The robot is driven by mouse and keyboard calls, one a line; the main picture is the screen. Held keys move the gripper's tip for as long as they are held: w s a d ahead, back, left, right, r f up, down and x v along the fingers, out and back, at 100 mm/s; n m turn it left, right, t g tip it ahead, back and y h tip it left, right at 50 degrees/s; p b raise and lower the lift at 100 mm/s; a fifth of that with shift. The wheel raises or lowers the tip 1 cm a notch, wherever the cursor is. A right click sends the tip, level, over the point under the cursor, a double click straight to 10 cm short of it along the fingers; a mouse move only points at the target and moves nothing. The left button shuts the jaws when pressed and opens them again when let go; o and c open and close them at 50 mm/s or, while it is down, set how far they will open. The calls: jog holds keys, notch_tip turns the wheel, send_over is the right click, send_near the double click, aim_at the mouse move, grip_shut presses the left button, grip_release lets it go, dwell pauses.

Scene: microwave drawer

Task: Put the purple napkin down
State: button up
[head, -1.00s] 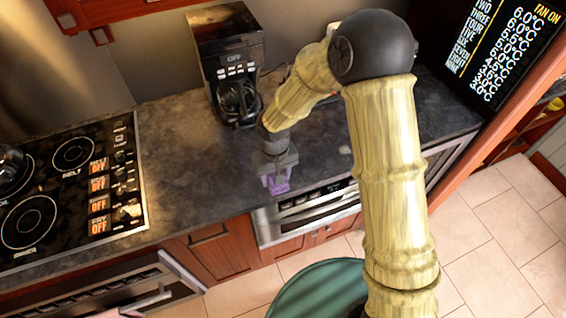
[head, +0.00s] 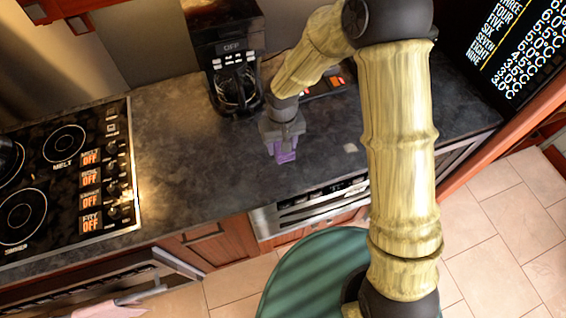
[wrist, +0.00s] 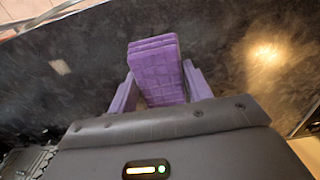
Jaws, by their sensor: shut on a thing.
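The purple napkin (head: 283,152) is a folded stack held at the end of my arm, over the dark countertop (head: 190,155) near its front edge. In the wrist view the napkin (wrist: 156,72) sits between the two fingers of my gripper (wrist: 160,93), which are shut on it. It extends out beyond the fingertips. My gripper (head: 284,147) points downward in the head view. I cannot tell whether the napkin touches the counter.
A coffee maker (head: 230,60) stands behind, to the left. A stovetop (head: 65,180) lies at the left. A drawer microwave (head: 310,208) is below the counter's front edge. A small pale square (head: 350,148) lies right of the napkin. The counter left of my gripper is clear.

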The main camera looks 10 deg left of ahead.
jog(key=p, duration=0.2)
send_over(282, 168)
notch_tip(282, 168, down, 5)
jog(key=shift+f, duration=0.1)
jog(key=shift+w+f, duration=0.1)
jog(key=shift+f, duration=0.25)
jog(key=shift+f+p, duration=0.35)
jog(key=shift+f, duration=1.7)
